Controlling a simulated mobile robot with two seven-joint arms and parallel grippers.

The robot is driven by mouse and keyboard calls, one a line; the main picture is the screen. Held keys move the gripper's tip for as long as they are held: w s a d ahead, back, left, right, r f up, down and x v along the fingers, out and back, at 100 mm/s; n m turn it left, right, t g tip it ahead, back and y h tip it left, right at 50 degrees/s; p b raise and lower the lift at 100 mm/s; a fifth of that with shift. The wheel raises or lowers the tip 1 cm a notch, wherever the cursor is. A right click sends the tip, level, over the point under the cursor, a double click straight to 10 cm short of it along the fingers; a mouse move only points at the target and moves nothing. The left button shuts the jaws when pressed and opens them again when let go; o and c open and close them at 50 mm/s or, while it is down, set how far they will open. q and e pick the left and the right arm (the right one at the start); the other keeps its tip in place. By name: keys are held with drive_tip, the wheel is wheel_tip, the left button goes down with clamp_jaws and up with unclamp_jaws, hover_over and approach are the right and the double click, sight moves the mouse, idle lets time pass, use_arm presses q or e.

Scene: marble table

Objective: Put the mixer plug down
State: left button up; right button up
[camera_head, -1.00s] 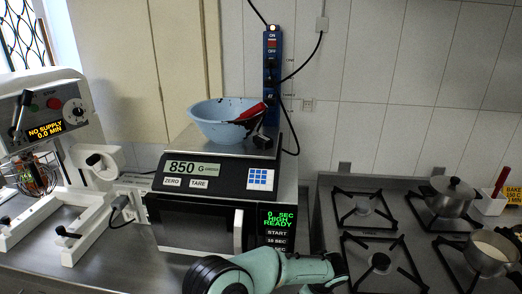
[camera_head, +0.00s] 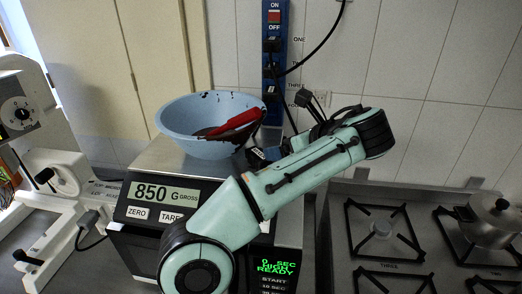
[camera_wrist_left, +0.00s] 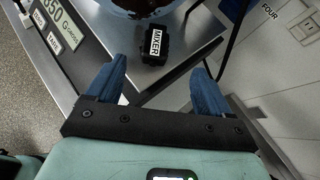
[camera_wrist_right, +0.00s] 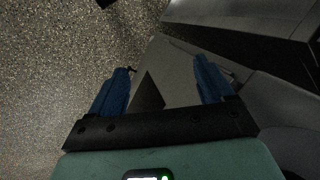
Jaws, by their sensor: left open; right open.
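The mixer plug (camera_wrist_left: 154,45) is a black block with a white MIXER label. In the left wrist view it lies on the metal top of the scale (camera_head: 146,170), close to the bowl. My left gripper (camera_wrist_left: 158,70) is open, its blue fingers spread apart. The plug shows ahead of the fingertips and between them in the picture, with no finger visibly touching it. In the head view my left forearm hides much of the plug area. My right gripper (camera_wrist_right: 158,82) is open and empty, low beside the counter; it is outside the head view.
A blue bowl (camera_head: 190,142) with a red-handled tool (camera_head: 235,122) stands on the scale. A blue power strip (camera_head: 273,55) with plugs and cords is on the wall behind. The stove (camera_head: 405,225) with a lidded pot (camera_head: 497,222) is right; the mixer (camera_head: 22,110) is left.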

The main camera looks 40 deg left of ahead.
sight(262, 156)
use_arm(q)
drive_tip(key=x, duration=0.7)
drive_tip(key=shift+s+f, duration=0.1)
drive_tip(key=shift+s, duration=0.2)
drive_tip(key=x, duration=0.3)
drive_tip(key=f+x, duration=0.1)
drive_tip(key=shift+f, duration=0.1)
drive_tip(key=shift+w+a+f, duration=0.15)
drive_tip(key=shift+a+f, duration=0.15)
drive_tip(key=shift+a, duration=0.05)
drive_tip(key=c, duration=1.1)
